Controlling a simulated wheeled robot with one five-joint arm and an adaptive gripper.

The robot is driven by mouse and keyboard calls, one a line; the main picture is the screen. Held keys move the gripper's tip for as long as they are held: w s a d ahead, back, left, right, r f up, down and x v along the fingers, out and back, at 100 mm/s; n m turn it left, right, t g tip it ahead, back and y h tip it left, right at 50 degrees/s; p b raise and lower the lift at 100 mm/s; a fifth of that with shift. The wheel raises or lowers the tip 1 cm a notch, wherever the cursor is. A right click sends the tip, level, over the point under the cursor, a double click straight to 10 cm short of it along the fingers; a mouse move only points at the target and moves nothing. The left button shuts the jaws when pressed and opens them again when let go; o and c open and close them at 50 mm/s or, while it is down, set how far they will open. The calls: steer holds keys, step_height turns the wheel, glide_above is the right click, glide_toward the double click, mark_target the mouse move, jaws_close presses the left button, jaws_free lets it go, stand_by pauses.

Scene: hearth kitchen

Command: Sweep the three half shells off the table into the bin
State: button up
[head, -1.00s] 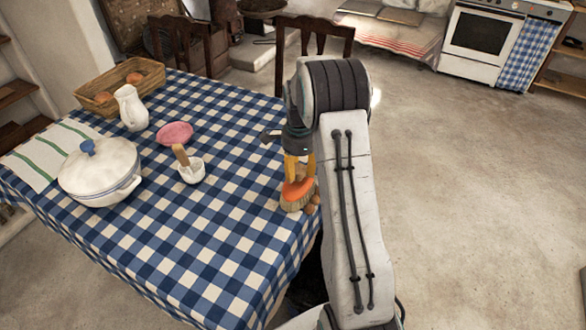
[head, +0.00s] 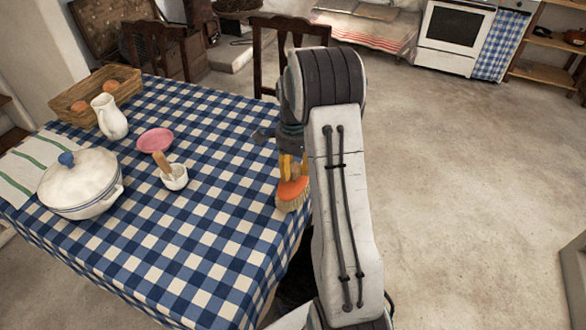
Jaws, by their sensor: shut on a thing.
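My gripper (head: 291,166) is shut on an orange-backed brush (head: 293,190) with pale bristles. The brush is at the right edge of the table (head: 215,245), its bristles low at the checked cloth. No half shell shows clearly now; the brush, my arm or the table edge may hide them. I cannot make out the bin.
On the left of the table are a lidded white pot (head: 82,185), a white jug (head: 110,117), a basket (head: 95,98), a pink dish (head: 155,140) and a small white cup (head: 174,177). A chair (head: 290,40) stands behind. Open floor lies right.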

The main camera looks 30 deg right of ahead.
steer(key=shift+r+p, duration=1.5)
steer(key=shift+r, duration=0.55)
